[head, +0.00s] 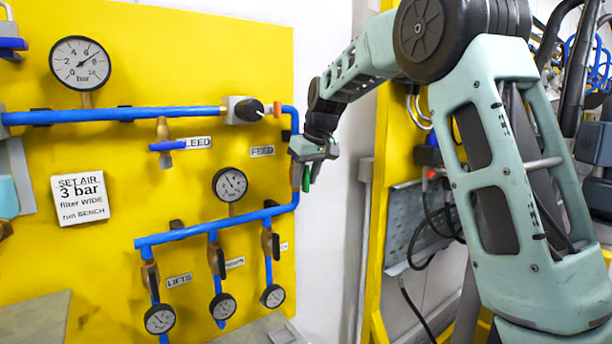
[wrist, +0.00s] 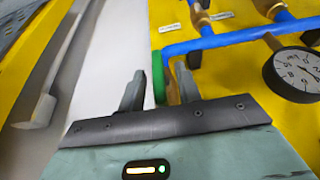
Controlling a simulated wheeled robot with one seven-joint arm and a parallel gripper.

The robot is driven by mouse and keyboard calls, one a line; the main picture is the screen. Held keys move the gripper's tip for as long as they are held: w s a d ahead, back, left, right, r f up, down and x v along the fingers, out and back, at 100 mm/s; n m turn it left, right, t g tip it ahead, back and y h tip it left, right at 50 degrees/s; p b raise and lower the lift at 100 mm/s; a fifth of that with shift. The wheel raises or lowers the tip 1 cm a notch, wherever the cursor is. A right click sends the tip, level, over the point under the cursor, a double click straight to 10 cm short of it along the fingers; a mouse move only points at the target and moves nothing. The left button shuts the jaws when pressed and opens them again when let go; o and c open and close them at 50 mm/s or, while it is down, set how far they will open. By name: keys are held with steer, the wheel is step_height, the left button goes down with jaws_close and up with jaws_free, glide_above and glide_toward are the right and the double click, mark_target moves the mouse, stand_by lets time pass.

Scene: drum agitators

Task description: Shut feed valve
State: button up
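The feed valve has a green handle (head: 306,178) on the vertical blue pipe at the yellow panel's right edge, just below and right of the FEED label (head: 262,151). The handle appears upright, roughly along the pipe. My gripper (head: 308,172) is at the valve and hides part of it. Brass (wrist: 172,92) shows behind that finger. The gripper looks open; I cannot tell whether a finger touches the handle.
A blue-handled bleed valve (head: 167,146), a black-knobbed regulator (head: 246,110) and a feed gauge (head: 230,184) are on the panel to the left. Several small gauges hang below. A white wall strip (head: 330,230) is clear to the right, beside a yellow frame (head: 372,220).

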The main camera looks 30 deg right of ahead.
jaws_close()
steer(key=shift+d, duration=0.1)
steer(key=y, duration=0.2)
steer(key=shift+d+m+y, duration=0.2)
steer(key=shift+m+y, duration=0.1)
steer(key=shift+y, duration=0.1)
steer(key=y, duration=0.3)
steer(key=shift+d+f+m+y, duration=0.15)
steer(key=shift+m+y, duration=0.15)
steer(key=shift+m, duration=0.1)
steer(key=m+y+b, duration=0.1)
steer(key=y+b, duration=0.1)
steer(key=y, duration=0.1)
steer(key=m+t+y+b, duration=0.1)
steer(key=y+b, duration=0.1)
steer(key=y, duration=0.1)
steer(key=m+t+y+b, duration=0.1)
steer(key=y, duration=0.3)
steer(key=shift+d+f+b, duration=0.15)
steer(key=shift+f+b, duration=0.2)
steer(key=shift+b, duration=0.05)
